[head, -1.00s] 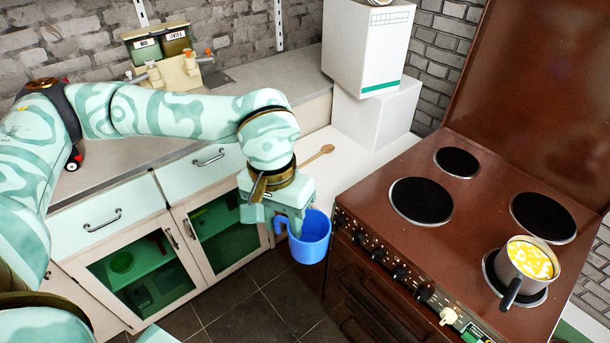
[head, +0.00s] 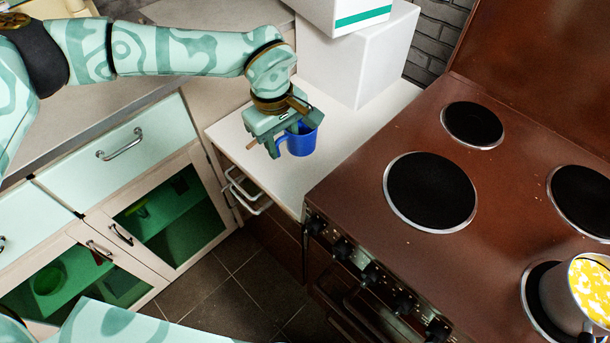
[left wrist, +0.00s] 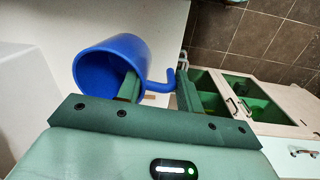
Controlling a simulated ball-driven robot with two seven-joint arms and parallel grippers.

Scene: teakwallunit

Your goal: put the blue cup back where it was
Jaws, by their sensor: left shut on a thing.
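The blue cup (head: 303,141) is over the white counter (head: 240,137) left of the stove. My left gripper (head: 287,139) is shut on its handle side, with the cup upright or nearly so. In the left wrist view the blue cup (left wrist: 112,62) shows its open mouth, with one finger of the left gripper (left wrist: 158,88) at its rim and the other on the handle's outer side. I cannot tell whether the cup's bottom touches the counter. My right gripper is not in view.
White boxes (head: 350,60) stand behind the cup. A brown stick end (head: 252,145), perhaps the wooden spoon, shows beside my gripper. Drawer handles (head: 245,192) stick out below.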

